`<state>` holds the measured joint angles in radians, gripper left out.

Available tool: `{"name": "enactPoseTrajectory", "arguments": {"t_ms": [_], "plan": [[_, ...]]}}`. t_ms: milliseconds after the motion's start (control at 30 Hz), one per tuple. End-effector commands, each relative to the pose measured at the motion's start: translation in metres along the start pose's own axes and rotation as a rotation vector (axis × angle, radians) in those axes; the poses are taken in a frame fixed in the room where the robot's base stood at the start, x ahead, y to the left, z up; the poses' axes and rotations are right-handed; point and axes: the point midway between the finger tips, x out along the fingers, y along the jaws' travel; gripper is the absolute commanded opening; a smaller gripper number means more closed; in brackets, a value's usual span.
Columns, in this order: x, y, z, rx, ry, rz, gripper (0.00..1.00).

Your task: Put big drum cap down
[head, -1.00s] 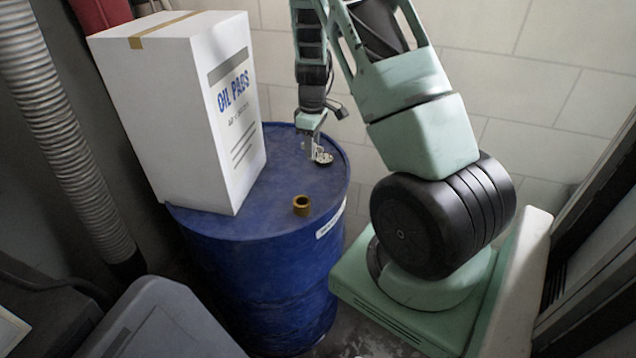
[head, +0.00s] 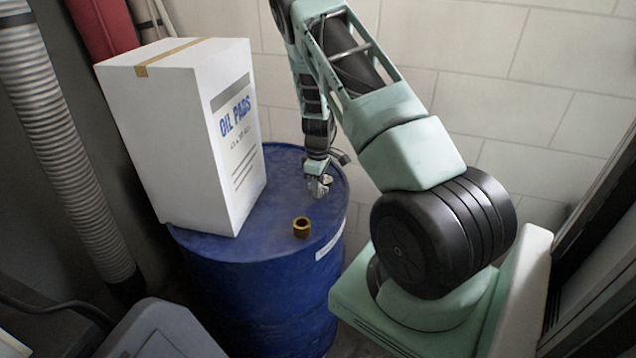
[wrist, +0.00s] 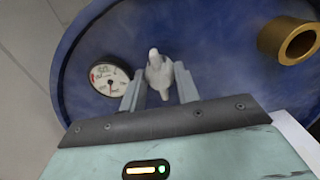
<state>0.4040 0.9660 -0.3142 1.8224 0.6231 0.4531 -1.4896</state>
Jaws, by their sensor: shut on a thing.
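My gripper (head: 316,180) is low over the far right part of the blue drum's top (head: 275,195). In the wrist view my gripper (wrist: 160,92) is shut on a small pale grey winged piece, which I take to be the big drum cap (wrist: 157,68). The cap sits between the two fingers. I cannot tell whether its underside touches the drum top. A brass ring-shaped fitting (head: 302,227) stands on the drum nearer the front; it also shows at the upper right of the wrist view (wrist: 290,42).
A round gauge (wrist: 110,82) lies on the drum just left of my fingers in the wrist view. A tall white oil pads box (head: 185,135) covers the drum's left side. A tiled wall is behind. Drum top between gripper and brass fitting is bare.

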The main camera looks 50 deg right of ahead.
Motion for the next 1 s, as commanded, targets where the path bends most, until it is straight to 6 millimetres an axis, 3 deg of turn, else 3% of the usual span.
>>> {"name": "enactPoseTrajectory", "arguments": {"t_ms": [300,333,400,800,1000], "plan": [[0.005,0.000,0.000,0.001,0.001,0.000,0.04],[0.003,0.000,0.000,0.001,0.001,0.001,0.40],[0.003,0.000,0.000,0.001,0.000,0.000,0.53],[-0.004,0.000,-0.001,-0.001,0.002,0.002,0.53],[-0.035,0.001,-0.001,-0.001,0.004,0.004,0.53]]}}
